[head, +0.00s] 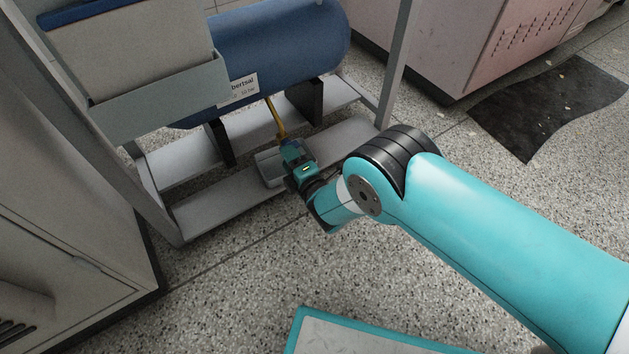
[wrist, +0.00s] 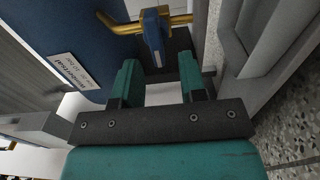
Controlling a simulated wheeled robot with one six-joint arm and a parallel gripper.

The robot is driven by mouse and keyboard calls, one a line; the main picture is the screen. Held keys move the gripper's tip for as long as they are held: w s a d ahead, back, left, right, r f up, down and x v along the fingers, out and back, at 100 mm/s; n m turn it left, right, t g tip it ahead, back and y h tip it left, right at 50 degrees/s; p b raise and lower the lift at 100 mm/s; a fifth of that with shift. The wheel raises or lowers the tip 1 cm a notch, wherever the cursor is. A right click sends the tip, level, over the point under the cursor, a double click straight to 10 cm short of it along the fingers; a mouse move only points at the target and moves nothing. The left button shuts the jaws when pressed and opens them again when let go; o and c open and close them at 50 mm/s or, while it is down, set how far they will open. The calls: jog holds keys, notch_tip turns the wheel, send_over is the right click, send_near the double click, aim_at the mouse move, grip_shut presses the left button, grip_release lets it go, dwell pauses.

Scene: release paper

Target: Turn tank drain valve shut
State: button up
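The blue tank (head: 290,45) lies on its side on a grey rack, with a white label on it. A brass drain pipe (head: 276,118) comes down from it. In the wrist view the brass pipe (wrist: 120,26) bends across the top, and the valve's blue lever (wrist: 154,38) hangs from it. My gripper (wrist: 159,72) is open, its two teal fingers apart on either side of the lever's lower end. I cannot tell whether either finger touches it. In the head view my gripper (head: 292,150) is below the pipe, and the lever is hidden or too small to make out.
A small grey tray (head: 268,168) sits on the rack's lower shelf (head: 215,203) beside my gripper. Rack posts stand on both sides. A grey cabinet (head: 60,200) is at the left, a pale cabinet (head: 460,45) at the back right. A dark mat (head: 550,105) lies on the speckled floor.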

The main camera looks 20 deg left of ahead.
jog(key=p+v, duration=1.3)
jog(key=v, duration=0.1)
jog(key=shift+d+p, duration=0.15)
jog(key=shift+p, duration=0.25)
